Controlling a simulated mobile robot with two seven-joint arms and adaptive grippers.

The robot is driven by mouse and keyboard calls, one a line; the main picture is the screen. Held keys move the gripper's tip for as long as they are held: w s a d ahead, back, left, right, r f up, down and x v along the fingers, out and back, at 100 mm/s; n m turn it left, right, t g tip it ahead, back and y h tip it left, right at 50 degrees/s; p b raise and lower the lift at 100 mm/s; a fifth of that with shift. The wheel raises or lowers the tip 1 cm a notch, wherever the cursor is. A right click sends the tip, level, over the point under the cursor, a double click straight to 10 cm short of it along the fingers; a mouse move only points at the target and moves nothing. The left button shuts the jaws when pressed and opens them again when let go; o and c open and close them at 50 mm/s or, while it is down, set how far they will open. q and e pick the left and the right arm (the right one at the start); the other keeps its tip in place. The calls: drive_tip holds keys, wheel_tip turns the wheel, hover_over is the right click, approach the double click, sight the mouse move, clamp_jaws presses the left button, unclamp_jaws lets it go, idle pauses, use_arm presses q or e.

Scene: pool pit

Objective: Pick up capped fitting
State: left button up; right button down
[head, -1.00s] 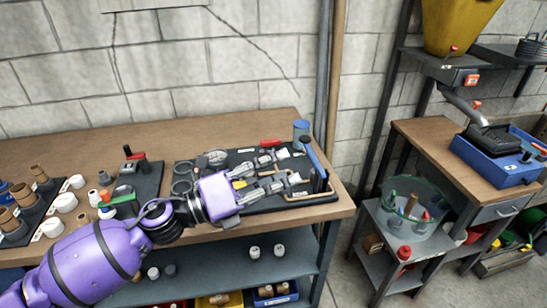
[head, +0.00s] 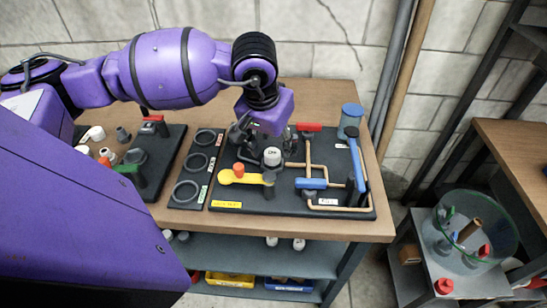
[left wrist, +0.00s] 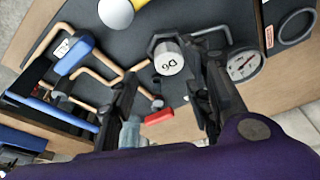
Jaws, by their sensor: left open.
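The capped fitting (head: 272,156) is a short pale cylinder with a marked round cap. It stands upright on the dark tool board in front of my left gripper (head: 265,138). In the left wrist view the capped fitting (left wrist: 168,62) shows its lettered cap top. It lies between the lines of the two fingers, just beyond the left gripper (left wrist: 172,80). The fingers are spread wide and hold nothing. A gap to the fitting seems to show, but its depth is hard to judge. My right gripper is not in view.
A round gauge (left wrist: 243,65) and a red handle (left wrist: 158,117) are close to the fingers.

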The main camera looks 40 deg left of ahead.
sight(274, 154)
use_arm(q)
drive_tip(key=x, duration=0.3)
drive_tip(key=p+x, duration=0.1)
drive_tip(key=shift+a+f, duration=0.3)
drive_tip(key=shift+a, duration=0.05)
drive_tip(key=shift+w+f, duration=0.3)
drive_tip(key=shift+f, duration=0.2)
drive_tip(key=c, duration=0.6)
clamp_jaws()
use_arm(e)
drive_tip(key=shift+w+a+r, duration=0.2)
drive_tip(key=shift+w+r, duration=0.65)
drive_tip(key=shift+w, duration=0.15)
